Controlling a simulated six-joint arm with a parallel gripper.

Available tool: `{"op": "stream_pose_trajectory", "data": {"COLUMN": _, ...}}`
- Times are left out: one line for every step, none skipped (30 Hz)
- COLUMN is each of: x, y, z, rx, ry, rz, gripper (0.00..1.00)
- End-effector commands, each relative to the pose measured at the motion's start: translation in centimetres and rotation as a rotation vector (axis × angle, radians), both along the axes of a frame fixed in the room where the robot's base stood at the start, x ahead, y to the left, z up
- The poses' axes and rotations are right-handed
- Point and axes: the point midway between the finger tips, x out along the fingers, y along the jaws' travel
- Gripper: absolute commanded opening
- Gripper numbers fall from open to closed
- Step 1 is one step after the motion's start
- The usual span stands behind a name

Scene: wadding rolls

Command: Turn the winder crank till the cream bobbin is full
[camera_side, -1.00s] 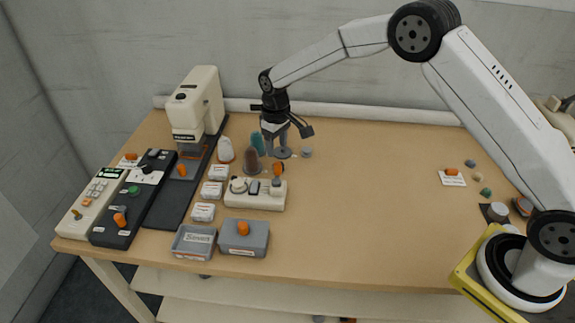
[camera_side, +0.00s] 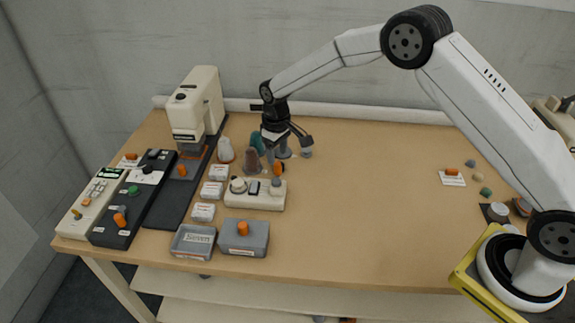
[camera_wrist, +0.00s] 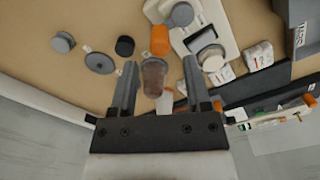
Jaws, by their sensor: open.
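The cream winder (camera_side: 262,201) stands on the table at left of centre. It carries a pale round bobbin (camera_side: 238,186) at its left end, a black switch and a grey round part at its right end. An orange handle (camera_side: 279,168) stands at its back right; it also shows in the wrist view (camera_wrist: 160,40). How full the bobbin is cannot be told. My gripper (camera_side: 289,150) is open and empty above the table behind the orange handle. In the wrist view, a brown thread cone (camera_wrist: 153,75) appears between my fingers, with the handle beyond their tips.
Teal (camera_side: 258,143), brown and white (camera_side: 225,150) cones stand close to my gripper and the winder. A sewing machine (camera_side: 198,105) is at the left. A grey cylinder (camera_side: 306,153) is just right of my gripper. The table's middle right is clear.

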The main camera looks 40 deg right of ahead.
Motion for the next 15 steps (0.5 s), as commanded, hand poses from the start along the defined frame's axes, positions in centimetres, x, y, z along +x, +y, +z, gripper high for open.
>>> {"op": "stream_pose_trajectory", "data": {"x": 0.0, "y": 0.0, "z": -0.1, "rx": 0.000, "ry": 0.000, "rz": 0.000, "gripper": 0.62}}
{"op": "stream_pose_trajectory", "data": {"x": 0.0, "y": 0.0, "z": -0.2, "rx": 0.000, "ry": 0.001, "rz": 0.000, "gripper": 0.62}}
{"op": "stream_pose_trajectory", "data": {"x": 0.0, "y": 0.0, "z": -0.3, "rx": 0.000, "ry": 0.001, "rz": 0.000, "gripper": 0.62}}
{"op": "stream_pose_trajectory", "data": {"x": 0.0, "y": 0.0, "z": -0.4, "rx": 0.000, "ry": 0.001, "rz": 0.000, "gripper": 0.62}}
{"op": "stream_pose_trajectory", "data": {"x": 0.0, "y": 0.0, "z": -0.5, "rx": 0.000, "ry": 0.001, "rz": 0.000, "gripper": 0.62}}
{"op": "stream_pose_trajectory", "data": {"x": 0.0, "y": 0.0, "z": -0.7, "rx": 0.000, "ry": 0.001, "rz": 0.000, "gripper": 0.62}}
{"op": "stream_pose_trajectory", "data": {"x": 0.0, "y": 0.0, "z": -0.8, "rx": 0.000, "ry": 0.001, "rz": 0.000, "gripper": 0.62}}
{"op": "stream_pose_trajectory", "data": {"x": 0.0, "y": 0.0, "z": -1.0, "rx": 0.000, "ry": 0.001, "rz": 0.000, "gripper": 0.62}}
{"op": "stream_pose_trajectory", "data": {"x": 0.0, "y": 0.0, "z": -1.1, "rx": 0.000, "ry": 0.001, "rz": 0.000, "gripper": 0.62}}
{"op": "stream_pose_trajectory", "data": {"x": 0.0, "y": 0.0, "z": -1.2, "rx": 0.000, "ry": 0.001, "rz": 0.000, "gripper": 0.62}}
{"op": "stream_pose_trajectory", "data": {"x": 0.0, "y": 0.0, "z": -1.3, "rx": 0.000, "ry": 0.000, "rz": 0.000, "gripper": 0.62}}
{"op": "stream_pose_trajectory", "data": {"x": 0.0, "y": 0.0, "z": -1.5, "rx": 0.000, "ry": 0.000, "rz": 0.000, "gripper": 0.62}}
{"op": "stream_pose_trajectory", "data": {"x": 0.0, "y": 0.0, "z": -1.6, "rx": 0.000, "ry": 0.000, "rz": 0.000, "gripper": 0.62}}
{"op": "stream_pose_trajectory", "data": {"x": 0.0, "y": 0.0, "z": -1.8, "rx": 0.000, "ry": 0.001, "rz": 0.000, "gripper": 0.62}}
{"op": "stream_pose_trajectory", "data": {"x": 0.0, "y": 0.0, "z": -1.9, "rx": 0.000, "ry": 0.001, "rz": 0.000, "gripper": 0.62}}
